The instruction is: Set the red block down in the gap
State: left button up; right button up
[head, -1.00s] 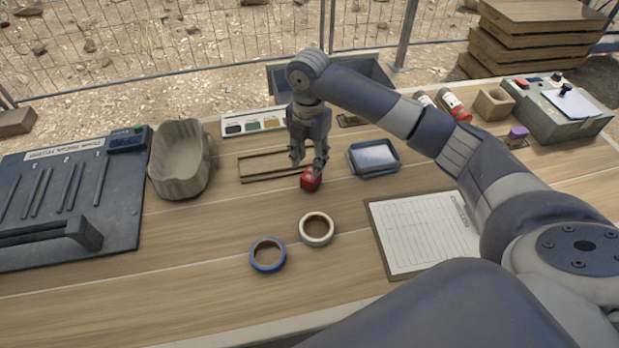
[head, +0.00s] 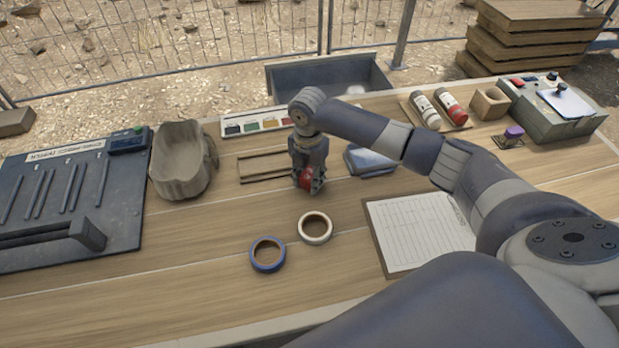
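The small red block (head: 306,178) is in the middle of the table, just right of the front end of a thin wooden frame (head: 262,180). The frame has two long rails with an open gap between them, and its right end is partly hidden by my gripper. My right gripper (head: 309,186) points down around the block, with fingers on both sides of it and one covering part of it. I cannot tell whether the fingers press on the block or whether the block touches the table. My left gripper is not in view.
A blue-grey tray (head: 371,162) is close on the right. A white tape ring (head: 315,229) and a blue tape ring (head: 267,254) lie in front. A clay-coloured tub (head: 181,160) stands left, a colour strip (head: 250,123) behind, and a clipboard (head: 420,232) front right.

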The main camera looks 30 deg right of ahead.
aim_at(307, 174)
jog(key=c, duration=0.3)
jog(key=shift+r, duration=0.1)
jog(key=shift+r, duration=0.6)
jog(key=shift+w+r+b, duration=0.25)
jog(key=shift+r+b, duration=0.45)
jog(key=shift+r, duration=0.35)
jog(key=w+b, duration=0.1)
jog(key=w, duration=0.3)
jog(key=w+b, duration=0.2)
jog(key=w, duration=0.2)
jog(key=w+a+r+b, duration=0.1)
jog(key=w+b, duration=0.1)
jog(key=w, duration=0.3)
jog(key=shift+a, duration=0.1)
jog(key=shift+w+r+b, duration=0.1)
jog(key=shift+w+b, duration=0.5)
jog(key=shift+w, duration=0.1)
jog(key=shift+w+r+b, duration=0.15)
jog(key=shift+w+b, duration=0.35)
jog(key=shift+b, duration=0.1)
